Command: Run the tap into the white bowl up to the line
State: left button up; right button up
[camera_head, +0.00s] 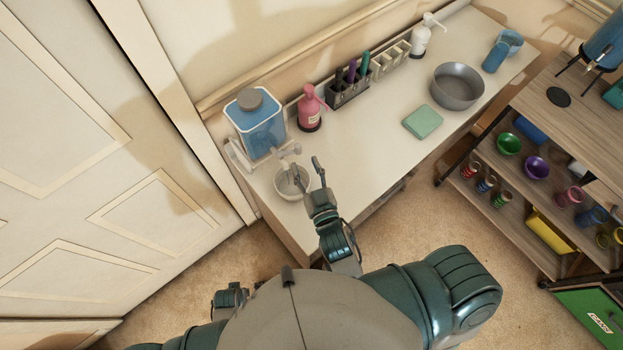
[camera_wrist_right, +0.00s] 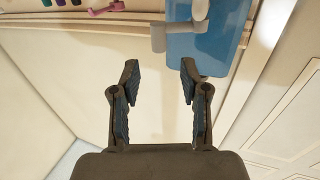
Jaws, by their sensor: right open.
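The white bowl (camera_head: 291,190) stands on the white counter at its near left end, under the tap (camera_head: 287,151) of a blue water dispenser (camera_head: 262,130). I cannot make out a line or any water in the bowl. My right gripper (camera_head: 306,167) is open, with one finger over the bowl and the other to its right, just below the tap. In the right wrist view the open, empty gripper (camera_wrist_right: 160,75) points towards the pale tap (camera_wrist_right: 177,33) and the blue dispenser (camera_wrist_right: 212,54). The bowl is not in that view.
A pink pump bottle (camera_head: 309,108) stands right of the dispenser. Further along are a pen holder (camera_head: 348,88), a green block (camera_head: 422,121), a grey bowl (camera_head: 457,86) and a white pump bottle (camera_head: 421,40). The middle counter (camera_head: 370,135) is clear. A wooden shelf unit (camera_head: 560,135) stands at right.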

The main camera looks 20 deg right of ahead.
jog(key=shift+s+d, duration=0.1)
jog(key=shift+s, duration=2.3)
dwell(5.6)
